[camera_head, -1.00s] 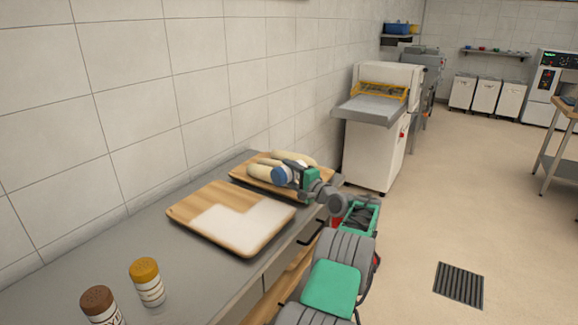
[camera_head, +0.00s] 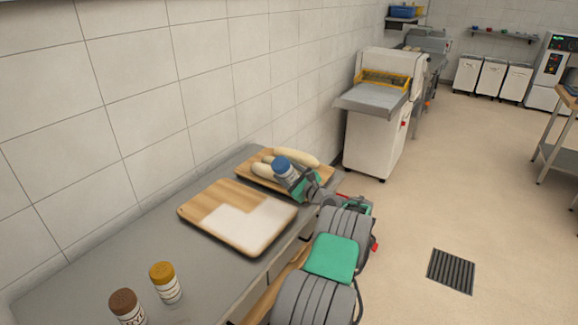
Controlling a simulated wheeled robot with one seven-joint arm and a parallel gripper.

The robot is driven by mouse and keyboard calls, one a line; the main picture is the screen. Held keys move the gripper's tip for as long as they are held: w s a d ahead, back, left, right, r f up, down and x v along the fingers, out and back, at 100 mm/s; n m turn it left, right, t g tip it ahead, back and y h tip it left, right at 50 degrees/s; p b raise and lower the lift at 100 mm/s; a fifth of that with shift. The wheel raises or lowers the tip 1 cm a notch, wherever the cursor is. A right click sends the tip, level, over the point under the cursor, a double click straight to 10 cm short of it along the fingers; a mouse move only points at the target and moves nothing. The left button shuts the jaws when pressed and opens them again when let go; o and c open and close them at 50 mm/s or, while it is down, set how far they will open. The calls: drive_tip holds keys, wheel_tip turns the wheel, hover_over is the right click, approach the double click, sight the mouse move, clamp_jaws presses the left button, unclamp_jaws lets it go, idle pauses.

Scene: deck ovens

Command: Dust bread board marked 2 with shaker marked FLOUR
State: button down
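My gripper (camera_head: 302,184) is closed around a shaker with a blue cap (camera_head: 282,165), held upright but slightly tilted over the front part of the far board; its label cannot be read. The far wooden board (camera_head: 245,178) carries several pale loaves (camera_head: 296,157). A nearer wooden board (camera_head: 208,202) has a white floury L-shaped area over its front and right part. No number shows on either board from here.
A brown-capped shaker (camera_head: 124,301) with a partly readable label and a yellow-capped shaker (camera_head: 163,272) stand at the near end of the grey counter (camera_head: 90,265). The tiled wall runs along the counter's left. A white machine (camera_head: 376,135) stands beyond it.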

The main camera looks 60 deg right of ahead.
sight(279, 168)
drive_tip(key=r+m+p, duration=0.1)
drive_tip(key=a+m+p, duration=0.1)
drive_tip(key=m, duration=0.1)
drive_tip(key=r+m+p, duration=0.1)
drive_tip(key=p, duration=0.1)
drive_tip(key=shift+w+a+r, duration=0.25)
drive_tip(key=shift+a+r, duration=0.05)
drive_tip(key=shift+a, duration=0.05)
drive_tip(key=shift+w+a+r+m+p, duration=0.1)
drive_tip(key=shift+a+m+p, duration=0.15)
drive_tip(key=shift+m, duration=0.3)
drive_tip(key=shift+w+a+m+p, duration=0.15)
drive_tip(key=shift+m+p, duration=0.2)
drive_tip(key=shift+m, duration=0.2)
